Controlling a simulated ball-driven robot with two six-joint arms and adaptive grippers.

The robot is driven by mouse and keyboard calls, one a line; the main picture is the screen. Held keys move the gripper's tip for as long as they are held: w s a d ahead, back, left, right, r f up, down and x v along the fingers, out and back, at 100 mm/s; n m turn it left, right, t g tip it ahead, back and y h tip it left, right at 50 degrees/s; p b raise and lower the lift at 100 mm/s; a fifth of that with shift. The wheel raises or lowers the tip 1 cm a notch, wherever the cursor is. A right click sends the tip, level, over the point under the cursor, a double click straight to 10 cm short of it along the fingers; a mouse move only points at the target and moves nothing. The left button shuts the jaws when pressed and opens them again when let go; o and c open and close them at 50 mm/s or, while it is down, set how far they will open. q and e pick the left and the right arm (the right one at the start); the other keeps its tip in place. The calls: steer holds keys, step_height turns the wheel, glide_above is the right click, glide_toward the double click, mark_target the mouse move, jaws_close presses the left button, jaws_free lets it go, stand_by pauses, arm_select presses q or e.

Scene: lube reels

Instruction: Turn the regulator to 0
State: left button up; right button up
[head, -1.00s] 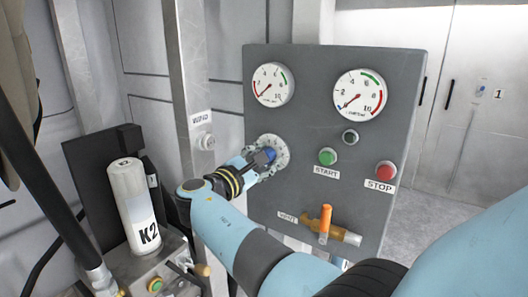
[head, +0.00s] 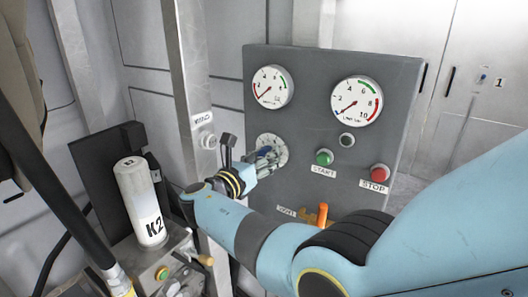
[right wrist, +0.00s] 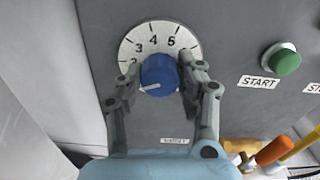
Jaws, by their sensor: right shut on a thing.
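The regulator is a blue knob (right wrist: 158,75) on a round white dial (right wrist: 135,43) with black numbers. In the right wrist view the 3, 4 and 5 read clearly and the 2 is partly covered. The knob's white mark points left and slightly down; the number there is hidden by a finger. My right gripper (right wrist: 159,76) is shut on the knob, one finger on each side. In the head view the right gripper (head: 268,155) reaches the dial (head: 281,150) from the left and covers most of the knob. My left gripper is not in view.
The grey panel (head: 310,90) carries two gauges (head: 271,87) (head: 356,101), a green START button (head: 324,157), a red STOP button (head: 380,173) and an orange-handled valve (head: 322,214). A white K2 cylinder (head: 140,205) stands at left. A metal post (head: 190,60) is close left of the panel.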

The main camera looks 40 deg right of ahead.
steer(key=shift+s+f+n+p, duration=0.15)
steer(key=shift+n+p, duration=0.25)
steer(key=shift+n, duration=0.8)
steer(key=o, duration=1.1)
steer(key=shift+o, duration=0.2)
